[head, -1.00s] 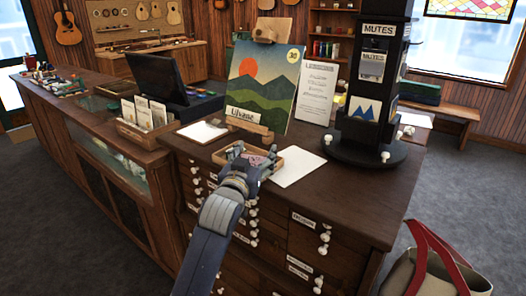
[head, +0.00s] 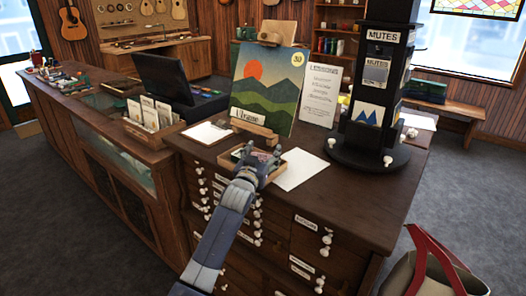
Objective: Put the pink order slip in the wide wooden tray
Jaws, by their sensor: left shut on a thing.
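The wide wooden tray (head: 275,173) sits on the dark cabinet top, in front of the landscape picture. My left gripper (head: 262,155) is over the tray and hides much of its inside. It is shut on the pink order slip, of which only a small pinkish patch shows between the fingers. I cannot tell whether the slip touches the tray floor. My right gripper is not in view.
A white sheet (head: 298,170) lies right of the tray and a clipboard (head: 207,132) lies to its left. The landscape picture (head: 266,85) stands close behind. A black rotating rack (head: 372,110) stands at the right. The front right cabinet top (head: 350,205) is clear.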

